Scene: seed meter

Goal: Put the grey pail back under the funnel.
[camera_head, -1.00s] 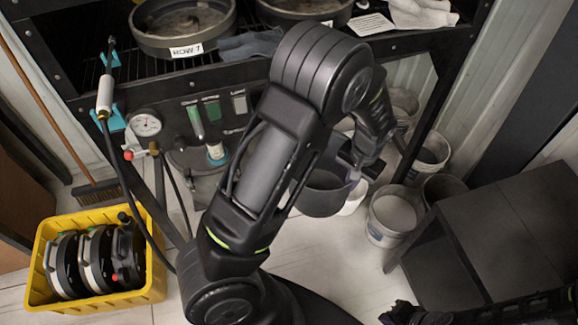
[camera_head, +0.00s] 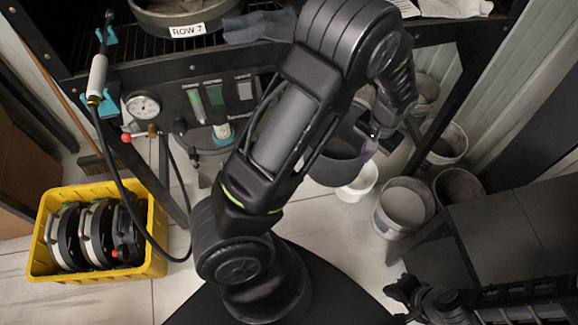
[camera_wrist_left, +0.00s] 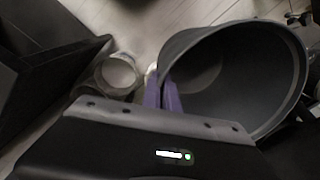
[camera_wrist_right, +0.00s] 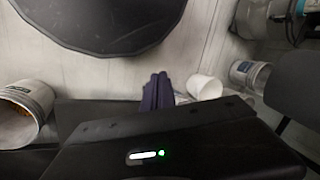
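The dark grey pail (camera_head: 335,170) hangs in my left gripper (camera_head: 371,146), in front of the rack's lower part. In the left wrist view the purple fingers (camera_wrist_left: 163,95) are at the rim of the pail (camera_wrist_left: 245,75), closed on its wall, and the pail's open mouth is tilted towards the camera. My left forearm covers part of the pail in the head view. My right gripper (camera_head: 405,295) is low at the right, away from the pail. Its purple fingers (camera_wrist_right: 158,92) are together with nothing between them. I cannot make out the funnel clearly.
A small white tub (camera_head: 358,187) stands on the floor below the pail. Several buckets, one light grey (camera_head: 404,206), stand to its right. A dark bench (camera_head: 490,240) stands near my right arm. A yellow crate (camera_head: 150,265) with discs is at left. The black rack (camera_head: 80,85) carries gauges and a hose.

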